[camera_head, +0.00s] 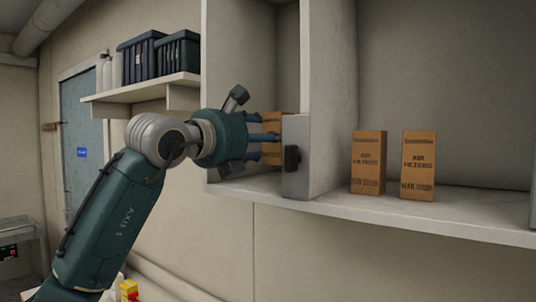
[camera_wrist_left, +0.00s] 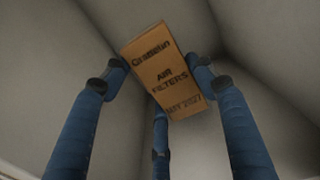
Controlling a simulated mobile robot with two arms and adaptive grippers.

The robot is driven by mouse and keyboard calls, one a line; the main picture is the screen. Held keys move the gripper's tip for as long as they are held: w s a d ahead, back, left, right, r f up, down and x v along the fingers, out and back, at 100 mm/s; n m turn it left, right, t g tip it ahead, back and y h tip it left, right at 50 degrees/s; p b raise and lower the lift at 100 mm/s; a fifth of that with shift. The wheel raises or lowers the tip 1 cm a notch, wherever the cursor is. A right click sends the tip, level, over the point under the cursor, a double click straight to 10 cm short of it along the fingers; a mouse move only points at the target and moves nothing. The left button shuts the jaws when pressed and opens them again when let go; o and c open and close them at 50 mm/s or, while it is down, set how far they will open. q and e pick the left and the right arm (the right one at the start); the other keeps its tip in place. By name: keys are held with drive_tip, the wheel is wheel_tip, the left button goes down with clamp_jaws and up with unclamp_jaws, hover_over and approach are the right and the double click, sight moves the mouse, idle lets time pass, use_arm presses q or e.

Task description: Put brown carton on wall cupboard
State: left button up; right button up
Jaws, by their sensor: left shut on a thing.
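The brown carton (camera_head: 272,124) is inside the left compartment of the wall cupboard (camera_head: 331,100), partly hidden by blue fingers and a grey block. My left gripper (camera_head: 262,139) reaches in from the left and is shut on the carton. My right gripper is not in view.
Two similar brown cartons, one (camera_head: 368,162) left of the other (camera_head: 419,165), stand upright in the right compartment. A grey block (camera_head: 296,157) with a dark knob is at the divider's front, close to my fingers. A shelf (camera_head: 140,88) with dark crates (camera_head: 160,58) is at the left.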

sight(267, 155)
use_arm(q)
drive_tip(key=f, duration=0.1)
drive_tip(key=f+p, duration=0.1)
drive_tip(key=f, duration=0.1)
drive_tip(key=shift+s+a, duration=0.1)
drive_tip(key=shift+s, duration=0.1)
drive_tip(key=shift+w+f, duration=0.15)
drive_tip(key=shift+f, duration=0.35)
drive_tip(key=o, duration=0.9)
drive_tip(key=shift+o, duration=0.3)
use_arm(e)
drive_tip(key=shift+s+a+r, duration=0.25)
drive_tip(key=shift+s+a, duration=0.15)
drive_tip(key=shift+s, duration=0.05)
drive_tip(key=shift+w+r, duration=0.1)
